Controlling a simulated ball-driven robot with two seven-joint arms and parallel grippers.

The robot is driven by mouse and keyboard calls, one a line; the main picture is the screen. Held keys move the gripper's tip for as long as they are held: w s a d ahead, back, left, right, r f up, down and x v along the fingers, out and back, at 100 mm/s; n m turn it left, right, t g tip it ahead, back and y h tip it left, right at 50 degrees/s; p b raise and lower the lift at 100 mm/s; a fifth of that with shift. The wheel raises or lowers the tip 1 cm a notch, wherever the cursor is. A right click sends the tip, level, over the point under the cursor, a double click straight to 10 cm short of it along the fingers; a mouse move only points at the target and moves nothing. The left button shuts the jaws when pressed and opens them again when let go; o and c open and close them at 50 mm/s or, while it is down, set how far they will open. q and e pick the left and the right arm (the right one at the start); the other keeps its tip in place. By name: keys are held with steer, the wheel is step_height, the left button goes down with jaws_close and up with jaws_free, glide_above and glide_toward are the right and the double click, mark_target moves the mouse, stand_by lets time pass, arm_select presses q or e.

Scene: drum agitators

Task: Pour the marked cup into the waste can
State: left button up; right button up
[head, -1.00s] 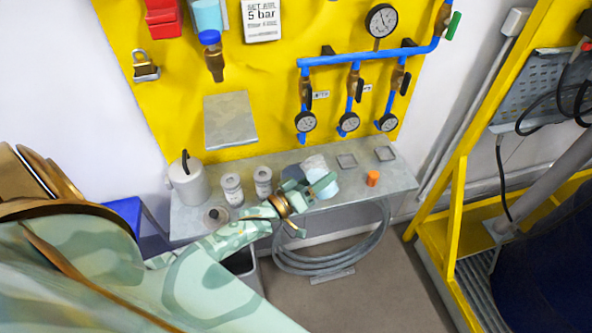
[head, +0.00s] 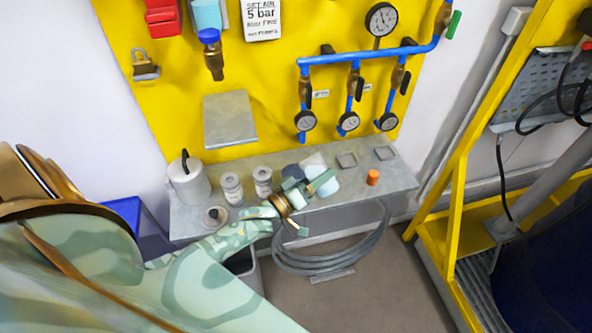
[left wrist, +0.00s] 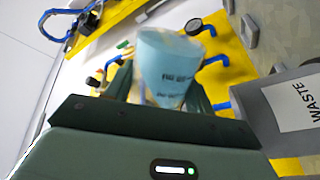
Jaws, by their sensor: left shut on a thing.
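My left gripper (head: 308,187) is shut on a light blue cup (head: 327,182) with dark printed marks. In the head view they are over the front part of the grey shelf, and the fingers partly cover the cup. In the left wrist view the cup (left wrist: 170,62) stands between the fingers, wide end toward the picture's top, and it looks tilted against the room. Its contents are not visible. The grey waste can (left wrist: 270,108), labelled WASTE, is at the right of that view, apart from the cup. In the head view its rim (head: 250,266) shows below the shelf, partly behind my arm. My right gripper is out of view.
The shelf (head: 222,245) holds a grey lidded pot (head: 188,182), two small jars (head: 231,188) and an orange cap (head: 373,177). A coiled hose (head: 330,262) hangs below. Blue pipes with gauges (head: 348,122) are on the yellow board behind. A yellow frame (head: 455,215) stands at right.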

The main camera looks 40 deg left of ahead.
arm_select(q)
steer(key=shift+f+n+b, duration=0.2)
steer(key=shift+n+b, duration=0.15)
steer(key=shift+n, duration=0.45)
steer(key=shift+r+n+t+y, duration=0.3)
steer(key=shift+r+n, duration=0.15)
steer(key=shift+n, duration=0.55)
steer(key=shift+f+n+y+b, duration=0.3)
steer(key=shift+f+n+b, duration=0.7)
steer(key=shift+f+b, duration=0.8)
steer(key=shift+a+r+p, duration=0.2)
steer(key=shift+r+p, duration=0.25)
steer(key=shift+p, duration=0.1)
steer(key=shift+w+a+r+n+y+p, duration=0.1)
steer(key=shift+a+r+n+y+p, duration=0.15)
steer(key=shift+r+n+p, duration=0.45)
steer(key=shift+a+r+n+y+p, duration=0.15)
steer(key=shift+a+r+n+p, duration=0.2)
steer(key=shift+r+p, duration=0.6)
steer(key=shift+a+f+n+t+y, duration=0.15)
steer(key=shift+f+n, duration=0.2)
steer(key=shift+n, duration=0.4)
steer(key=shift+a+f+n+t+y, duration=0.15)
steer(key=shift+f+n, duration=0.15)
steer(key=shift+n, duration=0.4)
stand_by(0.4)
